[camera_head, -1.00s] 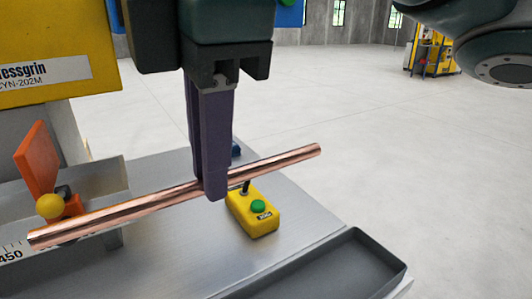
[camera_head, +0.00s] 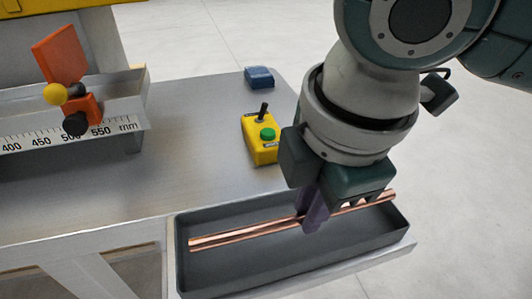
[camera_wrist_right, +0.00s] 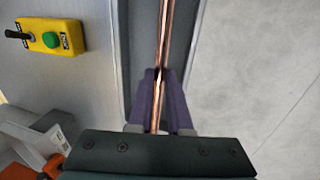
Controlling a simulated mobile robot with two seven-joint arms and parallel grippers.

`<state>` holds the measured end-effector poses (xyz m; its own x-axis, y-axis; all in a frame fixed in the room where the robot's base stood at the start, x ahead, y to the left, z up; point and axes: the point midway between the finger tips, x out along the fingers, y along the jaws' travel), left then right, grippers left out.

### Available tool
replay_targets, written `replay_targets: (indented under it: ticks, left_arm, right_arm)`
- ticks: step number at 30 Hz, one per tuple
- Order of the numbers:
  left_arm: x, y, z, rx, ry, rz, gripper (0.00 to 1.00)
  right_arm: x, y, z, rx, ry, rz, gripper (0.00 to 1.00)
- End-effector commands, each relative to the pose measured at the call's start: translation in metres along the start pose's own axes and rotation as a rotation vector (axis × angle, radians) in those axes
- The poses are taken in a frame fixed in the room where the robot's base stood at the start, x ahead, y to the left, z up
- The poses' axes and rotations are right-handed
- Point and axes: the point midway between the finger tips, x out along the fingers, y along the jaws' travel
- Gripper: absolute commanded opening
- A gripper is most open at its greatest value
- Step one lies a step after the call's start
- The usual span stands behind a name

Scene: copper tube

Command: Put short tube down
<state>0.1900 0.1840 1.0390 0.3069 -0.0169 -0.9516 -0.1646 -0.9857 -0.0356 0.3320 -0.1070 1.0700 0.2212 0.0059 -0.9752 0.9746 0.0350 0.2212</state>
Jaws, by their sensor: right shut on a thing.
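The short copper tube (camera_head: 250,233) is held lengthwise over the dark grey tray (camera_head: 240,283) in the head view. My right gripper (camera_head: 313,222) is shut on it near its middle, with purple fingers pointing down. In the right wrist view the tube (camera_wrist_right: 165,35) runs between the two fingers (camera_wrist_right: 159,95), with the tray beneath. The tube lies within the tray's outline; I cannot tell whether it touches the tray floor. My left gripper is not in view.
A yellow control box (camera_head: 260,138) with a green button and black lever stands behind the tray. A blue block (camera_head: 259,77) sits farther back. An orange stop (camera_head: 62,60) on a ruled rail (camera_head: 125,124) is at the left. The middle of the metal table (camera_head: 170,180) is clear.

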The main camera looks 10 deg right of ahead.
Motion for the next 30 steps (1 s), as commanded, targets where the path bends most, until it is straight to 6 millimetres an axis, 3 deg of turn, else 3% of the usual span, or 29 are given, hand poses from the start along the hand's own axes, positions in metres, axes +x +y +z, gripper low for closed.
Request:
replay_targets:
  ticks: [13,25,26,30]
  left_arm:
    - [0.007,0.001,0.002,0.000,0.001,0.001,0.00]
    - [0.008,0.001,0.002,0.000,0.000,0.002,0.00]
    - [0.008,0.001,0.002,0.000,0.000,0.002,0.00]
    - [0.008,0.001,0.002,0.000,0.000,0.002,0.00]
  right_arm:
    - [0.055,-0.013,0.000,0.000,0.000,-0.002,0.00]
    - [0.060,-0.013,0.000,0.000,0.000,0.001,0.00]
    - [0.060,-0.013,0.000,0.000,0.000,0.001,0.18]
    - [0.060,-0.013,0.000,0.000,0.000,0.001,0.30]
